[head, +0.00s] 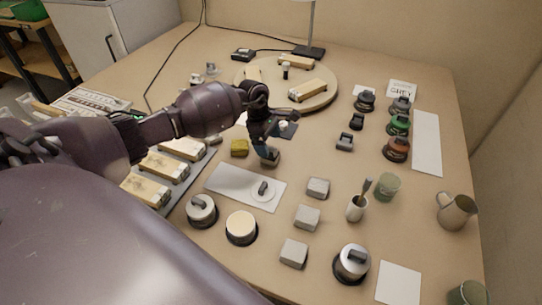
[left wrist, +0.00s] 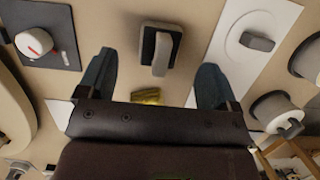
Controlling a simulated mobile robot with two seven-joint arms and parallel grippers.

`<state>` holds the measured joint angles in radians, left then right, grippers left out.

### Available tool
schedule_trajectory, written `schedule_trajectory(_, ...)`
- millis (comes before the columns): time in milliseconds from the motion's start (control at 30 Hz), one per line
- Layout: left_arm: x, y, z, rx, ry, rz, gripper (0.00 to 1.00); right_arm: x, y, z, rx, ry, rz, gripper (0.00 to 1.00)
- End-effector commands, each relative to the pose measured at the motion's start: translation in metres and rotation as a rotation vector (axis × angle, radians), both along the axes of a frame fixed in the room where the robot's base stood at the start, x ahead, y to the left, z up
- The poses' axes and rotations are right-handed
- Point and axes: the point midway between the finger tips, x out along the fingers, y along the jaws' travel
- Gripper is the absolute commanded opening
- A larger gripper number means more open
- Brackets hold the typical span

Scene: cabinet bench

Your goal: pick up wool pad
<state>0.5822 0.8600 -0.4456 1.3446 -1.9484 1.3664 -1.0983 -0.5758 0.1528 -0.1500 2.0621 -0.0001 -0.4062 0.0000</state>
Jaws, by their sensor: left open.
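My left gripper (head: 266,146) is open and points down over the bench. In the left wrist view its two fingers (left wrist: 154,85) stand apart with nothing held. A dark-edged pad with a grey upright handle (left wrist: 161,50) lies ahead, between the fingers' lines; in the head view this pad (head: 270,160) is just below the fingertips. A white round pad with a grey handle (head: 263,189) lies on a white sheet to the front; it also shows in the left wrist view (left wrist: 257,42). I cannot tell for certain which is the wool pad.
A yellow block (head: 239,147) sits close left of the gripper. Grey blocks (head: 307,217) and round tins (head: 241,228) stand in front. A round wooden board (head: 325,99) is behind. Dark pots (head: 397,149), a cup with a brush (head: 356,209) and a mug (head: 456,211) stand right.

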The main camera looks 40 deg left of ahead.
Motion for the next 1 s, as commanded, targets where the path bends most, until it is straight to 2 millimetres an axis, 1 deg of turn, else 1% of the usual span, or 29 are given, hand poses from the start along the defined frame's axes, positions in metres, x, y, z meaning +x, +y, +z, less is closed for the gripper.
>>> schedule_trajectory(67, 0.000, -0.002, -0.007, -0.002, 0.001, 0.001, 0.85, 0.003, 0.000, 0.002, -0.002, -0.008, 0.004, 0.43)
schedule_trajectory(200, -0.001, -0.007, -0.026, -0.004, 0.003, 0.002, 0.85, 0.009, 0.001, 0.004, -0.002, -0.020, 0.008, 0.43)
schedule_trajectory(300, -0.001, -0.010, -0.039, -0.003, 0.002, 0.001, 0.85, 0.010, 0.002, 0.003, -0.001, -0.019, 0.009, 0.43)
schedule_trajectory(400, 0.000, -0.012, -0.047, -0.001, 0.001, 0.002, 0.85, 0.010, 0.002, 0.002, 0.001, -0.017, 0.008, 0.43)
schedule_trajectory(700, 0.000, -0.012, -0.049, 0.000, 0.000, 0.001, 0.85, 0.008, 0.005, 0.001, 0.011, -0.015, -0.002, 0.43)
schedule_trajectory(967, 0.000, -0.012, -0.049, 0.000, 0.000, 0.000, 0.45, 0.007, 0.005, 0.001, 0.011, -0.013, -0.004, 0.43)
schedule_trajectory(1000, 0.000, -0.012, -0.049, 0.000, 0.000, 0.000, 0.39, 0.007, 0.005, 0.001, 0.010, -0.013, -0.003, 0.43)
